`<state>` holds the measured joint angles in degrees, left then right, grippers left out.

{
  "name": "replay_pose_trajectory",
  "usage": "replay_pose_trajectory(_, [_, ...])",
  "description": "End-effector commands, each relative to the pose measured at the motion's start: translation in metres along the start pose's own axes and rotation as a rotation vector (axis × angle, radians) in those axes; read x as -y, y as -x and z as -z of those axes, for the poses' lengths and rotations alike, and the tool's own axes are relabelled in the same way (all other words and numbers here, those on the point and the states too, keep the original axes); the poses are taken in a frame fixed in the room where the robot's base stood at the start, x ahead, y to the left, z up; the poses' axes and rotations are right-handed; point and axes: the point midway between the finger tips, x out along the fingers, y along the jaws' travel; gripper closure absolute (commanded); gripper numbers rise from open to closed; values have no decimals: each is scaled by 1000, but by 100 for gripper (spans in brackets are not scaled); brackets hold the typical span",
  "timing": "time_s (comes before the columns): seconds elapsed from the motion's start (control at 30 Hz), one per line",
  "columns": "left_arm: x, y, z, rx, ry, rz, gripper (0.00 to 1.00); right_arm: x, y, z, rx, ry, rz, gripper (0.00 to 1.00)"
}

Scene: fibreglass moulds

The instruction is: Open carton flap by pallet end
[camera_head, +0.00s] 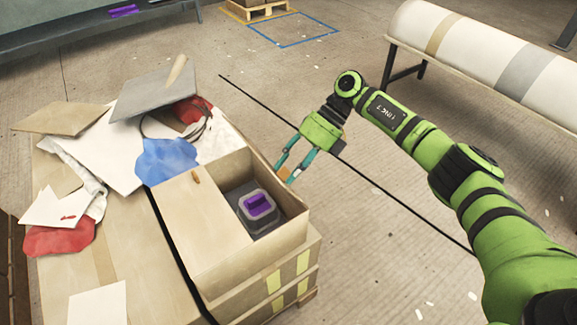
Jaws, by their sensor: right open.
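The carton (262,268) stands on the near right end of the stacked boxes. One flap (203,232) lies flat over its left half, with a small brown piece near its far edge. The right half is uncovered and shows a dark grey block (243,201) with a purple part (258,204) on top. My right gripper (285,176) is open beside the carton's far right corner, fingers pointing down toward the rim. I cannot tell whether a fingertip touches the carton wall. My left gripper is not in view.
Sheets, a grey board (150,95), a blue cloth (167,160) and red cloths clutter the boxes behind and left. A large wrapped roll (480,50) lies on a rack at the upper right.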

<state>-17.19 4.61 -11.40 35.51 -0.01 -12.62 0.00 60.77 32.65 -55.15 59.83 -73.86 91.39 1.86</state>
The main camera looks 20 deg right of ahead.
Motion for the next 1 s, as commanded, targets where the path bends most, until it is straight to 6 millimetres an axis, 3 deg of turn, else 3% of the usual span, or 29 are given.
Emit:
replay_pose_trajectory(0.2, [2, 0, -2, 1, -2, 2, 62, -3, 0, 0, -2, 5, -6, 59])
replay_pose_trajectory(0.33, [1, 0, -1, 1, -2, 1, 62, -4, 9, -1, -1, 6, -6, 59])
replay_pose_trajectory(0.73, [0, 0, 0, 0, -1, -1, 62, -1, 92, -1, 3, 1, -5, 59])
replay_pose_trajectory(1.0, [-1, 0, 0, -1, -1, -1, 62, 1, 118, 0, 0, 1, -5, 59])
